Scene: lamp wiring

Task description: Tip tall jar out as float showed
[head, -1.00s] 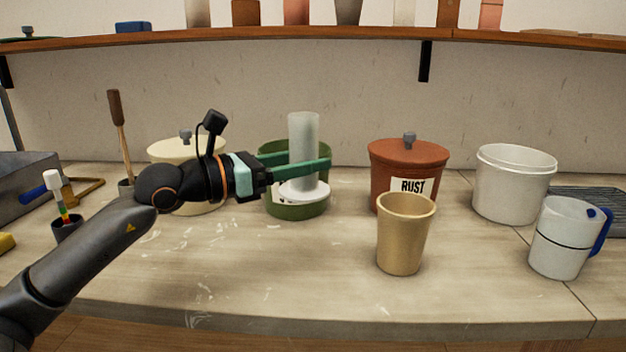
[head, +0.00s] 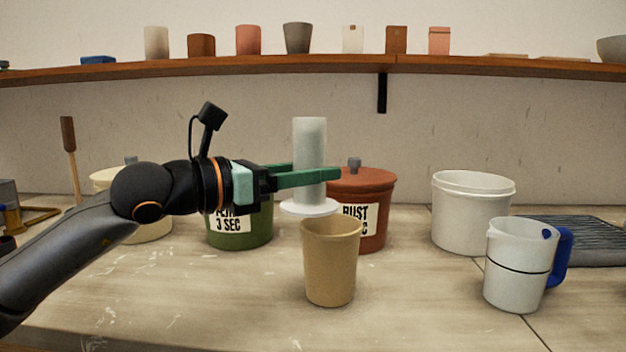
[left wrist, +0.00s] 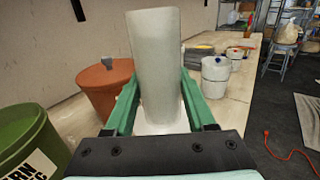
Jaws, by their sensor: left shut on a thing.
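A tall, pale, translucent jar (head: 310,150) with a round white foot stands upright between the green fingers of my left gripper (head: 305,177). The gripper is shut on it and holds it off the table, just above and behind the rim of a tan cup (head: 331,262). The jar also shows upright between the fingers in the left wrist view (left wrist: 158,70). I cannot make out any float or contents in the jar. My right gripper is not in view.
A rust-red lidded crock (head: 376,200) labelled RUST stands behind the tan cup. A green labelled pot (head: 240,232) and a cream lidded pot (head: 150,228) are on the left. A white bucket (head: 470,215) and a white jug (head: 518,275) with blue handle stand right.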

